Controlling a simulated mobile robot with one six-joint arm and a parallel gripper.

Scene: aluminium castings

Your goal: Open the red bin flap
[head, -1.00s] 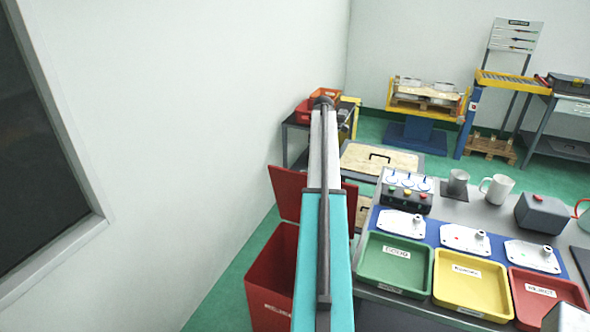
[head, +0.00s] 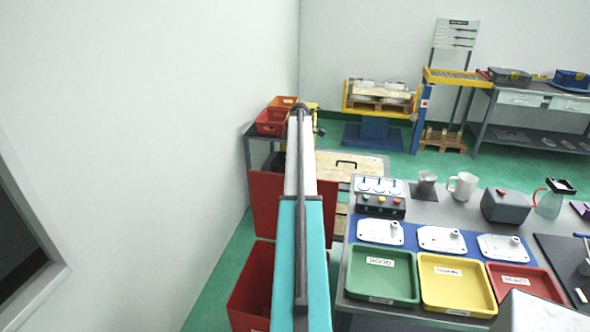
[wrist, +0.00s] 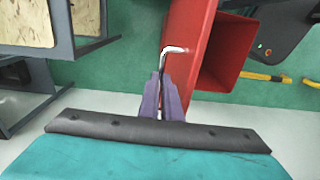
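The red bin (head: 250,287) stands on the floor left of my arm in the head view. Its red flap (head: 268,205) is raised and stands steeply at the bin's far side, partly hidden by my arm. In the wrist view the flap (wrist: 188,28) is a red panel beside the open bin (wrist: 238,48). A bent silver handle (wrist: 175,49) sticks out from the flap. My gripper (wrist: 162,78) has its two purple fingers close together on either side of the handle's leg, apparently shut on it. The gripper is hidden in the head view.
The grey workbench (head: 430,208) stands close on the right, with green (head: 381,296), yellow and red trays at its near edge. A shelf with red and orange crates (head: 271,121) stands beyond the flap. The white wall is close on the left.

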